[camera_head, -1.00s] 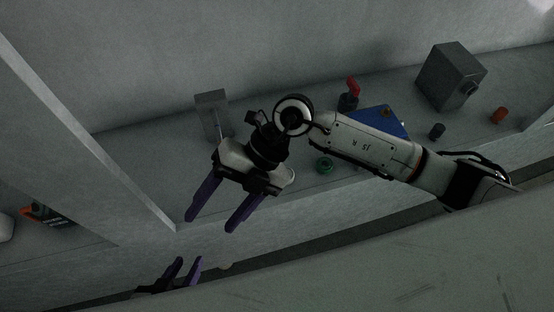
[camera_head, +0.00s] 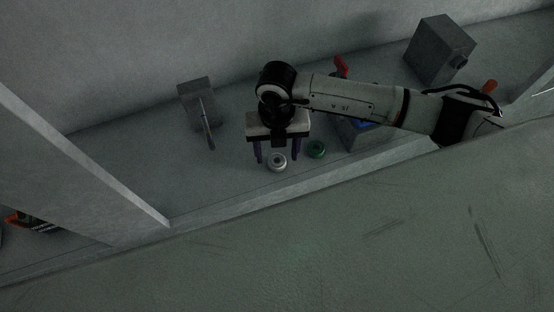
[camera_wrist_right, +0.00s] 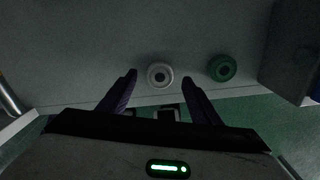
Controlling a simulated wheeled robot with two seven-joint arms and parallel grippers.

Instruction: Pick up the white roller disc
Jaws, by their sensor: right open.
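The white roller disc (camera_head: 277,162) lies on the grey shelf in the head view, just in front of my right gripper (camera_head: 277,160). In the right wrist view the white disc (camera_wrist_right: 160,75) shows its dark centre hole and lies just beyond and between the fingertips of my right gripper (camera_wrist_right: 158,78). The purple fingers are spread apart with nothing between them. I cannot tell the exact height of the fingertips above the shelf. My left gripper is not in view.
A green disc (camera_head: 316,149) lies close to the right of the white one, also in the right wrist view (camera_wrist_right: 222,68). A grey bracket with a rod (camera_head: 196,90) stands left. A blue-topped block (camera_head: 363,134), red-handled part (camera_head: 341,67) and grey box (camera_head: 440,50) are right.

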